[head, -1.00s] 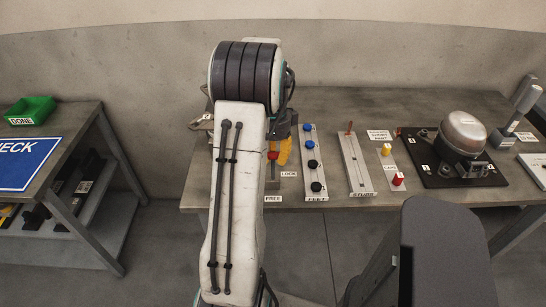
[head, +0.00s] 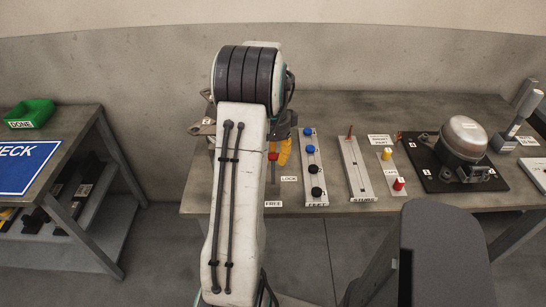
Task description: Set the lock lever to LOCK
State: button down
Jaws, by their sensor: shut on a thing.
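The lock lever shows as a red knob (head: 273,156) on a small base plate (head: 272,177) on the table, partly behind my arm. A LOCK label (head: 289,179) lies to its right and a FREE label (head: 273,204) lies in front of it. My gripper (head: 280,154) is at the lever, largely hidden by my arm; a yellow-orange part of it shows just right of the red knob. It is shut on the lever knob, though the contact itself is hard to see.
Right of the lever stand a FEET rack (head: 314,190) with blue and black pieces, a STUDS rack (head: 360,185), a CAPS rack (head: 390,175) and a compressor (head: 463,138) on a black pallet (head: 428,157). A green DONE bin (head: 30,112) sits on the left table.

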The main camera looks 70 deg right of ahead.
jog(key=c, duration=0.8)
grip_release()
jog(key=shift+r, duration=0.1)
notch_tip(320, 180, up, 12)
jog(key=shift+d, duration=0.45)
jog(key=shift+o, duration=0.2)
